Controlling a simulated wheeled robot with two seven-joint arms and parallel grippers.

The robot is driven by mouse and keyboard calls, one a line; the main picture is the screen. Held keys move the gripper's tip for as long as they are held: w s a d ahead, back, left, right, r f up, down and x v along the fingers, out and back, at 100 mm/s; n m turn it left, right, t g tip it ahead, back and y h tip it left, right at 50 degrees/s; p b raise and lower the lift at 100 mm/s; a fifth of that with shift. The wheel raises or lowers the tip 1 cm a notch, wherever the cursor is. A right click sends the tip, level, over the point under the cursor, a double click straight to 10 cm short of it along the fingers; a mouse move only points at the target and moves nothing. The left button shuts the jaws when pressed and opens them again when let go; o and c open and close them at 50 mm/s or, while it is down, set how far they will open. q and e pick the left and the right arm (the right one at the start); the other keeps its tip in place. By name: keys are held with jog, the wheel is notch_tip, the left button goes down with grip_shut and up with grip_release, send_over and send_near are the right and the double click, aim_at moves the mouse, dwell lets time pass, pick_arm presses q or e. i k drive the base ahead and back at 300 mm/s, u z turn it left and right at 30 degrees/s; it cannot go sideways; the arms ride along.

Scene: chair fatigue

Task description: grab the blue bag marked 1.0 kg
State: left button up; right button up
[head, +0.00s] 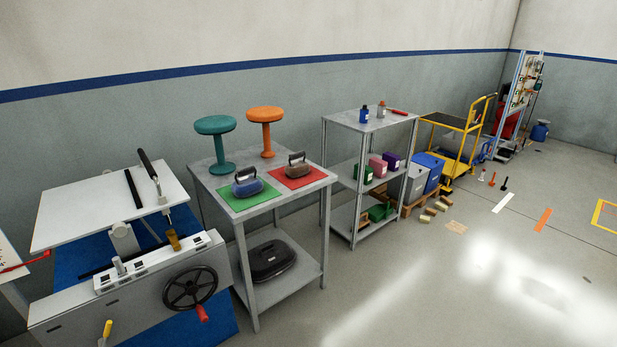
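A dark blue bag (247,188) with a black arched handle sits on a green mat (230,203) on the grey two-level table (262,203). A small pale label shows on its front, too small to read. A brown bag (299,172) of similar shape sits on a red mat (318,178) to its right. Neither of my grippers shows in the head view.
Teal (215,126) and orange (265,115) stools stand at the table's back. A machine with a handwheel (190,288) is close on the left. A grey shelf rack (355,194) stands to the right.

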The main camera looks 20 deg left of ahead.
aim_at(245, 187)
jog(key=z, duration=0.6)
jog(key=i, duration=2.05)
jog(key=u, duration=1.15)
jog(key=i, duration=0.7)
jog(key=u, duration=0.75)
